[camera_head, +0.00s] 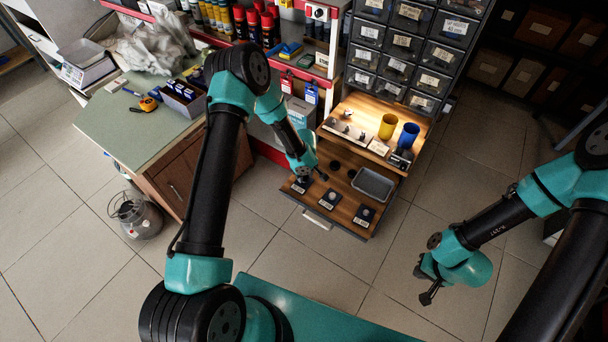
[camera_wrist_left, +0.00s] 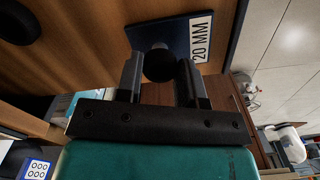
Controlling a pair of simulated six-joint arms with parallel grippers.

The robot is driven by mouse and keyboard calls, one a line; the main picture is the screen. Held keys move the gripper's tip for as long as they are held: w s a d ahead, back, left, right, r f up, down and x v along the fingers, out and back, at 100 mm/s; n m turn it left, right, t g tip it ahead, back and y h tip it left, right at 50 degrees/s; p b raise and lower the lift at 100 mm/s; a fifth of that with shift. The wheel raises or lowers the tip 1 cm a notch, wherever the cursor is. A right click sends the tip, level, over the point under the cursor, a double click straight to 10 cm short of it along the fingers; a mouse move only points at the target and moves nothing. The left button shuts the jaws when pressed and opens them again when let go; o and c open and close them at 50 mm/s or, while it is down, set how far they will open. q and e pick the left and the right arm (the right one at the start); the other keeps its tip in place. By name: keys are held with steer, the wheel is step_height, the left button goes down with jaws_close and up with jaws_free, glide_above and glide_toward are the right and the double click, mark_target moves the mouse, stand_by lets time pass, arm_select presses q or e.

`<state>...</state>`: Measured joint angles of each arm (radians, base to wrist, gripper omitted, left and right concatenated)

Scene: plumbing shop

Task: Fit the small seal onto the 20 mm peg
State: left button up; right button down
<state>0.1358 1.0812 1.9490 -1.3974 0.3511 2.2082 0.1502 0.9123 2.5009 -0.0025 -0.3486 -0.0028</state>
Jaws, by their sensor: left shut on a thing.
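My left gripper (camera_head: 307,177) is over the left end of the pulled-out wooden drawer. In the left wrist view its two fingers (camera_wrist_left: 161,82) are shut on a small black seal (camera_wrist_left: 159,66). Beyond the seal is the dark blue plate (camera_wrist_left: 180,38) labelled 20 MM. A bit of the pale peg (camera_wrist_left: 159,46) shows just past the seal's edge. The seal hides most of the peg, so I cannot tell whether it is around the peg or above it. My right gripper (camera_head: 427,287) hangs over the floor at the right, away from the drawer; its jaws are too small to judge.
Two more plates with pegs, a middle one (camera_head: 328,199) and a right one (camera_head: 364,214), stand along the drawer's front. Black rings (camera_head: 336,165) and a grey tray (camera_head: 374,184) lie behind them. Yellow (camera_head: 388,127) and blue (camera_head: 408,136) cups stand on the shelf above.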

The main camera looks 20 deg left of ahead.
arm_select(q)
steer(key=o, duration=0.6)
steer(key=shift+r, duration=0.1)
step_height(320, 180, up, 11)
stand_by(1.1)
steer(key=shift+s, duration=0.1)
stand_by(0.7)
steer(key=s+f+m+h, duration=0.2)
steer(key=s+m, duration=0.2)
steer(key=s, duration=0.8)
steer(key=s+d+f+m+h, duration=0.1)
steer(key=s+f+m, duration=0.2)
steer(key=s, duration=0.9)
steer(key=shift+f+m+t+h, duration=0.35)
steer(key=shift+m+t+h, duration=0.05)
steer(key=shift+m, duration=0.7)
